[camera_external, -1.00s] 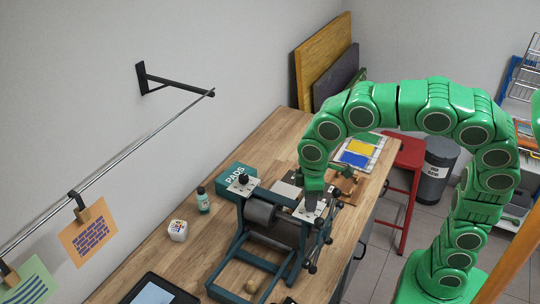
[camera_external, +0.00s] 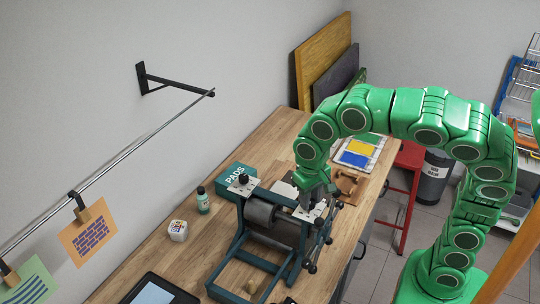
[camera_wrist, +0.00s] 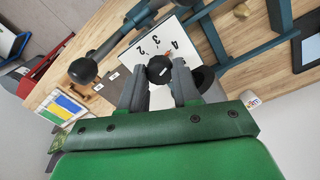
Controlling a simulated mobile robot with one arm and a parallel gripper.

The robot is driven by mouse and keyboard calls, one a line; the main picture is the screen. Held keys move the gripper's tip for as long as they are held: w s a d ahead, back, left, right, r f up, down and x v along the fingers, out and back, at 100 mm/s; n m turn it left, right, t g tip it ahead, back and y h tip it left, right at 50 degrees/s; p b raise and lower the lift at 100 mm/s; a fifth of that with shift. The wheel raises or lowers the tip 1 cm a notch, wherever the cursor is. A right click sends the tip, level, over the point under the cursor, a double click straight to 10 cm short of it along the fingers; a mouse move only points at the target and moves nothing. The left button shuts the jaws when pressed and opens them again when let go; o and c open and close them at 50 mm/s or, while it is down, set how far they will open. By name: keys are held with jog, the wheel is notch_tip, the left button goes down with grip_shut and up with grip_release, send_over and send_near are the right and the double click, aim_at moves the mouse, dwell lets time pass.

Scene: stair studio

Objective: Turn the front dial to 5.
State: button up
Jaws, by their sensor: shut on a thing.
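Other numbers are hidden or out of view, and I cannot tell which number the dial points to. My gripper (camera_wrist: 159,77) has one finger on each side of the knob and is shut on it. In the external view my gripper (camera_external: 313,194) reaches down to the near end of the blue-green press (camera_external: 239,248) and hides the front dial there.
The press has a second black knob (camera_external: 243,179) at its far end and a grey roller (camera_external: 261,213).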

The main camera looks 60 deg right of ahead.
jog(key=m, duration=0.4)
jog(key=shift+m, duration=0.4)
jog(key=m, duration=0.4)
jog(key=shift+m, duration=0.4)
jog(key=o, duration=1.1)
jog(key=shift+c, duration=0.2)
jog(key=shift+w+r, duration=0.15)
jog(key=shift+r, duration=3.75)
